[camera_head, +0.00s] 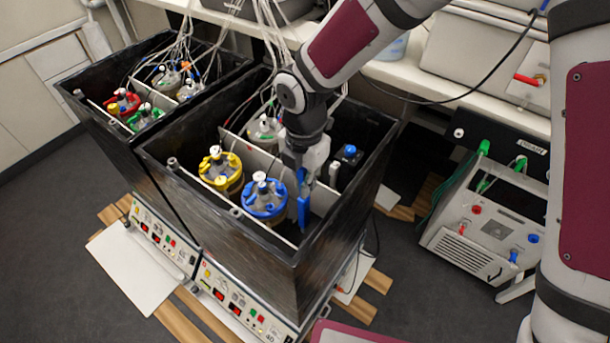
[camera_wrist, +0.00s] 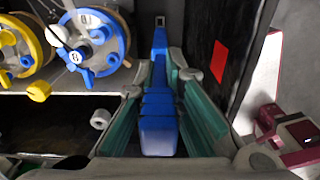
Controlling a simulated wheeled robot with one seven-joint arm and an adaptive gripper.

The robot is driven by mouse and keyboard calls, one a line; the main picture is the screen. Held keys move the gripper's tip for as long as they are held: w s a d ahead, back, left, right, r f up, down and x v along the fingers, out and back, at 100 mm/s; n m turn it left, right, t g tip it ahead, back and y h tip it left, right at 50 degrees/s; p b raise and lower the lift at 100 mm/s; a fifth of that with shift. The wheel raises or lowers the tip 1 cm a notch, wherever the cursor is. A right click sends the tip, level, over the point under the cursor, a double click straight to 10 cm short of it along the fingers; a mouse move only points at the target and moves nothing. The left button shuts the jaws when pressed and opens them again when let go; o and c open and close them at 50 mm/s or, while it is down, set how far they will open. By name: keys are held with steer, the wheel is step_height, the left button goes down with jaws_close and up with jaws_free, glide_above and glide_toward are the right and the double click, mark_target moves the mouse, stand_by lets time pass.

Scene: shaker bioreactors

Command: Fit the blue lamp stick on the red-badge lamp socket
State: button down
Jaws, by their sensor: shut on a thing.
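The blue lamp stick (camera_wrist: 159,85) lies lengthwise between the green-padded fingers of my gripper (camera_wrist: 160,92) in the wrist view. Its narrow end with a small metal tip points away from me, and its thick pale end is toward me. In the head view the stick (camera_head: 303,205) hangs down from my gripper (camera_head: 306,172), inside the right part of the black box. A red badge (camera_wrist: 218,62) shows on the dark inner wall, right of the stick's narrow end and apart from it. I cannot make out a socket by the badge.
The black box (camera_head: 225,225) has high walls close around my gripper. A blue-ringed vessel (camera_head: 264,198) and a yellow-ringed vessel (camera_head: 221,170) stand left of it. A blue-capped black bottle (camera_head: 348,160) stands to its right. White tubes hang behind.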

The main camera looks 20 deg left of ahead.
mark_target(304, 213)
steer(key=shift+f+b, duration=3.05)
steer(key=shift+f, duration=1.35)
steer(key=shift+f+b, duration=1.3)
steer(key=shift+f, duration=0.8)
stand_by(0.4)
steer(key=c, duration=1.6)
jaws_free()
step_height(304, 213, up, 12)
